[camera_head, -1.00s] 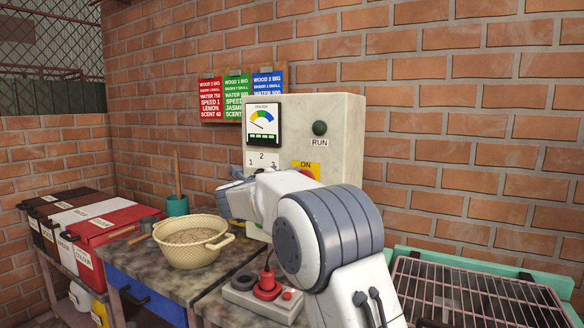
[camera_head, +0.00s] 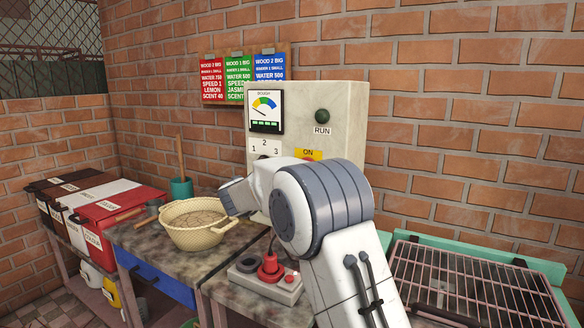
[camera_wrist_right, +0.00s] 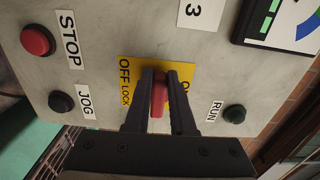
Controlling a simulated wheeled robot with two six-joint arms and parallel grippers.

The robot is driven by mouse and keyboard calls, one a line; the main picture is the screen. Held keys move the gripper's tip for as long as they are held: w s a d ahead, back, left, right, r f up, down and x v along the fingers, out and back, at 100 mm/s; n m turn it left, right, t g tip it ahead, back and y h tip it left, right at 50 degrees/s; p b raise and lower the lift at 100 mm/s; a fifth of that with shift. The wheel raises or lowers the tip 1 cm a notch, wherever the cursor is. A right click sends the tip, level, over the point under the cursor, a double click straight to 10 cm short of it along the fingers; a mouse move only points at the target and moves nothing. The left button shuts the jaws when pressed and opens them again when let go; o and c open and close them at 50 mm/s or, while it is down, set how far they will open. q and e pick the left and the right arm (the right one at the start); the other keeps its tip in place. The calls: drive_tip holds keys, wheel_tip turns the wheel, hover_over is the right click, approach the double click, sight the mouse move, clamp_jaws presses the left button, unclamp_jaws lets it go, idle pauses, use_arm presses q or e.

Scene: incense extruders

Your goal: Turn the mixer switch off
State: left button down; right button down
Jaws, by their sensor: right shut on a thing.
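The mixer control box (camera_head: 345,130) stands against the brick wall, with a dial and a RUN lamp on its face. Its red switch (camera_wrist_right: 158,95) sits on a yellow plate (camera_wrist_right: 131,67) marked OFF LOCK and ON. In the right wrist view my right gripper (camera_wrist_right: 160,76) has its two dark fingers on both sides of the red switch handle, shut on it. The handle lies between the two labels; its exact setting is unclear. In the head view my right arm hides the gripper and most of the switch. My left gripper is not in view.
The STOP button (camera_wrist_right: 38,40) and JOG button (camera_wrist_right: 61,103) are beside the switch plate. A cream basin (camera_head: 195,224) stands on the bench left of my arm. A red plug on a grey socket block (camera_head: 266,280) lies below. A wire grill (camera_head: 470,280) is at right.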

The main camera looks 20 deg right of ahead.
drive_tip(key=shift+f, duration=0.1)
drive_tip(key=c, duration=0.8)
unclamp_jaws()
drive_tip(key=shift+o, duration=0.2)
drive_tip(key=shift+a, duration=0.15)
drive_tip(key=b+v, duration=0.1)
drive_tip(key=v, duration=0.9)
drive_tip(key=shift+s, duration=0.2)
drive_tip(key=shift+a, duration=0.1)
